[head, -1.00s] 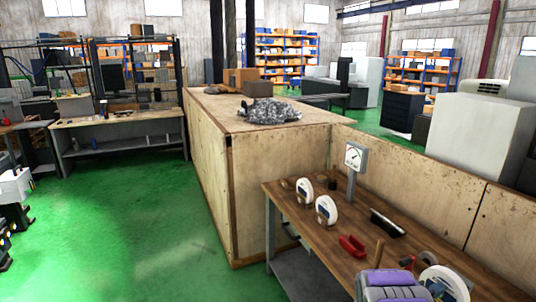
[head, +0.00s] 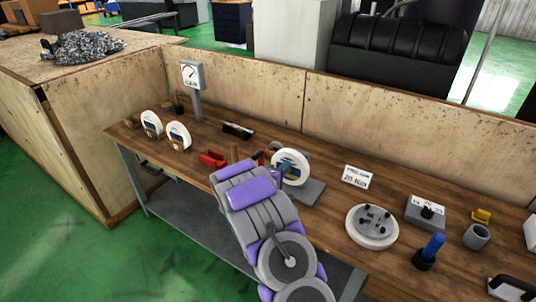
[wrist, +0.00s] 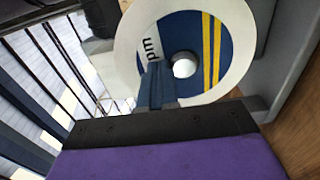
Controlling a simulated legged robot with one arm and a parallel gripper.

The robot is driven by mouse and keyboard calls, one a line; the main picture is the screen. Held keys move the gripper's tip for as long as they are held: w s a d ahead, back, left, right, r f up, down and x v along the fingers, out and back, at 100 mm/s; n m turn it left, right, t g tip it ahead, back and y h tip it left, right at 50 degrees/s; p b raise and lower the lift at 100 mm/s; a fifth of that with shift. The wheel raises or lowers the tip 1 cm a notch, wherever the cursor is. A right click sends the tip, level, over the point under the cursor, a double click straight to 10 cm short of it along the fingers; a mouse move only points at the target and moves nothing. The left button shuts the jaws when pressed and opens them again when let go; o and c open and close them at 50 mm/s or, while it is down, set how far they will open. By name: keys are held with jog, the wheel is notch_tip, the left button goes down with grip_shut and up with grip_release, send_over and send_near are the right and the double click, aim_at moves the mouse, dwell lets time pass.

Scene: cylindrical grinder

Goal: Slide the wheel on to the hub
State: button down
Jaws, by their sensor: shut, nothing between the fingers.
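A white grinding wheel (head: 280,157) with a blue centre label stands upright at a grey stand on the wooden bench. In the wrist view the wheel (wrist: 240,45) fills the upper middle, with yellow stripes on its label and a round centre hole. My gripper (wrist: 157,85) is shut and empty, its blue fingers in front of the label, left of the hole. I cannot tell whether they touch the wheel. A grey round flange with dark studs (head: 372,219) lies on a white disc to the right; I cannot tell whether it is the hub.
Two white wheels (head: 151,124) and a dial gauge (head: 192,76) stand at the bench's left. A red tool (head: 213,159) lies nearer. A sign (head: 357,177), a grey box (head: 426,212), a blue-handled tool (head: 431,250) and a grey cup (head: 477,236) are right. A wooden partition runs behind.

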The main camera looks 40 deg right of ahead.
jog(key=shift+p+x, duration=0.5)
jog(key=shift+x, duration=0.25)
dwell(0.4)
jog(key=p+v, duration=0.3)
jog(key=v, duration=0.5)
dwell(0.6)
dwell(0.5)
